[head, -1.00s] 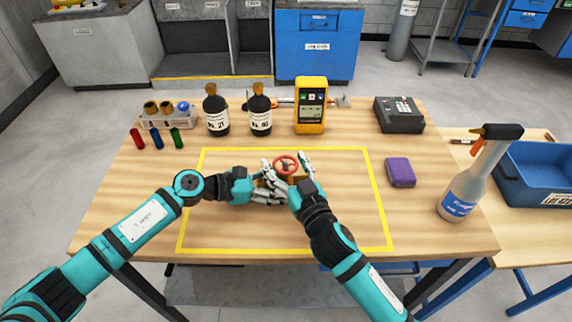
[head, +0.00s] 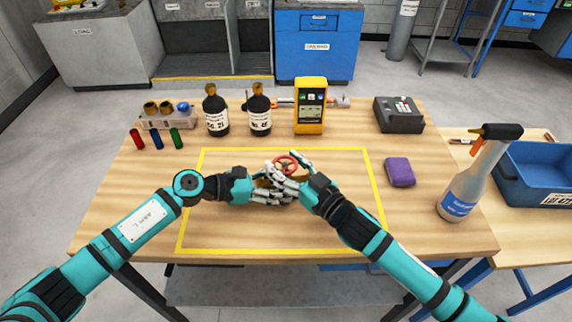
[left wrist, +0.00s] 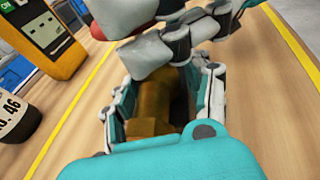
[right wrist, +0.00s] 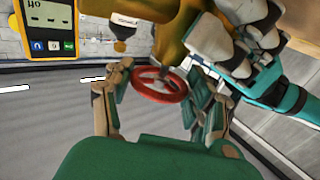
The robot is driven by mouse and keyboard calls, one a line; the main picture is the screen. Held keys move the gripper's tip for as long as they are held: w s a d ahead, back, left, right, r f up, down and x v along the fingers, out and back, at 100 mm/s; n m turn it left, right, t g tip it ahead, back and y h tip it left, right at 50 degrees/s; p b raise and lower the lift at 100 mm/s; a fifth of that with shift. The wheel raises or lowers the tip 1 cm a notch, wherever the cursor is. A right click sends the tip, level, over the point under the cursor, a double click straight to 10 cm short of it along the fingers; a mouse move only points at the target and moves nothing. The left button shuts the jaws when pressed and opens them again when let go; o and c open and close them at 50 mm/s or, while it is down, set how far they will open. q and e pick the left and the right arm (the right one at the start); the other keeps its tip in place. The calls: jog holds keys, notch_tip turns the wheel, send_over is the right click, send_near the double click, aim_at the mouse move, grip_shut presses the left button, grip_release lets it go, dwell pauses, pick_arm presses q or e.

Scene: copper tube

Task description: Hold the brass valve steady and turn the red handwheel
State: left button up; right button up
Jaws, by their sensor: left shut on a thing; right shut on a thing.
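The red handwheel (head: 287,164) sits on top of the brass valve (head: 301,174) inside the yellow taped square. My left gripper (head: 270,191) is shut on the brass valve from the left; the brass body (left wrist: 157,90) fills the space between its fingers in the left wrist view. My right gripper (head: 293,174) is shut on the red handwheel from the right. In the right wrist view the red rim (right wrist: 160,85) lies between its fingers, with the brass valve (right wrist: 177,35) beyond. The fingers hide much of the valve body.
A yellow meter (head: 311,105), two dark bottles (head: 216,112) and a rack (head: 167,117) stand behind the taped square. A purple sponge (head: 400,172) lies to its right, with a spray bottle (head: 466,185) farther right. The front of the square (head: 285,230) is clear.

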pick_arm(q)
jog(key=shift+s+f, duration=0.1)
jog(key=shift+f, duration=0.05)
pick_arm(e)
jog(key=n+g+y, duration=0.1)
jog(key=n+g, duration=0.1)
jog(key=n+g+y, duration=0.1)
jog(key=g+y, duration=0.1)
jog(key=shift+w+r+n+y, duration=0.15)
jog(key=shift+n+y, duration=0.15)
jog(key=shift+n, duration=0.1)
pick_arm(q)
jog(key=shift+d, duration=0.1)
pick_arm(e)
jog(key=shift+n+g+y, duration=0.6)
jog(key=shift+n+g, duration=0.3)
jog(key=shift+g, duration=0.55)
jog(key=shift+n+g+y, duration=0.6)
jog(key=shift+n+g, duration=0.3)
jog(key=shift+g, duration=0.55)
jog(key=shift+d+g, duration=0.1)
jog(key=shift+g, duration=0.2)
jog(key=shift+f, duration=0.2)
jog(key=o, duration=1.2)
jog(key=d, duration=0.2)
jog(key=s+d, duration=0.1)
jog(key=d, duration=0.4)
jog(key=shift+s+d, duration=0.2)
jog(key=shift+s, duration=0.1)
